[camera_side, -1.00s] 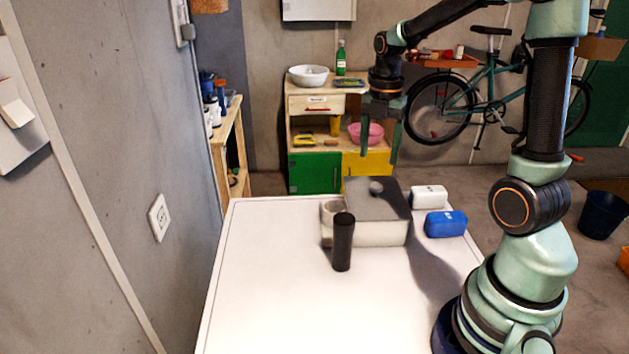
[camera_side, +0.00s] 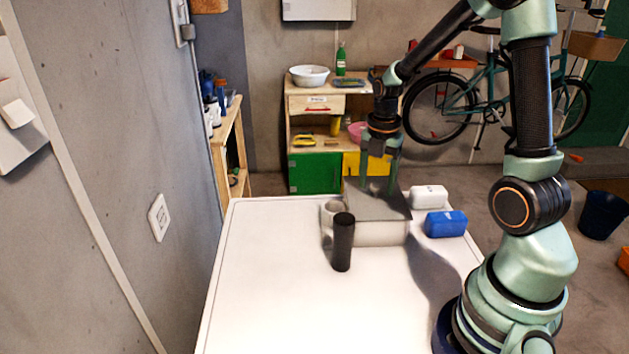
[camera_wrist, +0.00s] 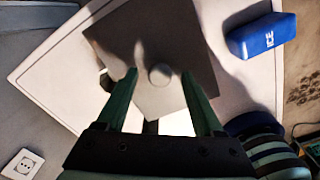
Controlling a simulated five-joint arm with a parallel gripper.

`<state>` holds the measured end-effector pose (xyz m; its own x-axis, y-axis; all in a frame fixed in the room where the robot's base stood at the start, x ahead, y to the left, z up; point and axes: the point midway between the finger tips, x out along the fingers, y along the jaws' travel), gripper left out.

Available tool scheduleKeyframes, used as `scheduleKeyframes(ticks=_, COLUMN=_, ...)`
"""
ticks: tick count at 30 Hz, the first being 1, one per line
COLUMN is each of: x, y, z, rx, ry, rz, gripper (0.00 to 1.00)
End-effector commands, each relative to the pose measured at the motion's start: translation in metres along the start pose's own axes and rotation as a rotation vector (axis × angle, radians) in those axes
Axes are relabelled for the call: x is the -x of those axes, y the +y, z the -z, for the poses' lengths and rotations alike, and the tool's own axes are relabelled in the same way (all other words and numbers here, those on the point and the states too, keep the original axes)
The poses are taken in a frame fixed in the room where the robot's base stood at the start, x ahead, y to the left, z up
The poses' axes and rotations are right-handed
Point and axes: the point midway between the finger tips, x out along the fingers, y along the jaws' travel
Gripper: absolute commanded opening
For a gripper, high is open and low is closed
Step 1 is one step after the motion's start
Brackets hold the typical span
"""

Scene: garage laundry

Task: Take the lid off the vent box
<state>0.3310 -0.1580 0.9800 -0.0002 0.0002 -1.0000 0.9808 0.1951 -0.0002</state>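The vent box (camera_side: 380,232) stands on the white table, pale-sided, with a flat dark grey lid (camera_side: 378,204) on top. In the wrist view the lid (camera_wrist: 150,40) lies below my gripper, with a round pale knob (camera_wrist: 160,75) on it. My gripper (camera_side: 378,186) points down just over the lid. In the wrist view its two green fingers (camera_wrist: 158,75) are spread apart, one on each side of the knob, with gaps between. In the side view the knob is hidden or too blurred to tell. I cannot tell whether the fingertips touch the lid.
A black cylinder (camera_side: 343,242) and a pale mug (camera_side: 331,214) stand left of the box. A blue block (camera_side: 446,224) and a white block (camera_side: 429,197) lie to its right; the blue one (camera_wrist: 261,37) also shows in the wrist view. The table's front left is clear.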

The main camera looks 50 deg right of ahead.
Motion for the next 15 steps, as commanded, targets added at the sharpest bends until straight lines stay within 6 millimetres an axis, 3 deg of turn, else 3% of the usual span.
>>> scheduleKeyframes(ticks=1, x=0.0002, y=0.0001, z=0.0000, rx=0.000, ry=0.000, rz=0.000, gripper=0.48)
scheduleKeyframes(ticks=5, x=0.0004, y=0.0001, z=-0.0001, rx=0.000, ry=0.000, rz=0.000, gripper=0.00)
scheduleKeyframes(ticks=15, x=0.0009, y=0.0003, z=-0.0002, rx=0.000, ry=-0.001, rz=-0.001, gripper=0.00)
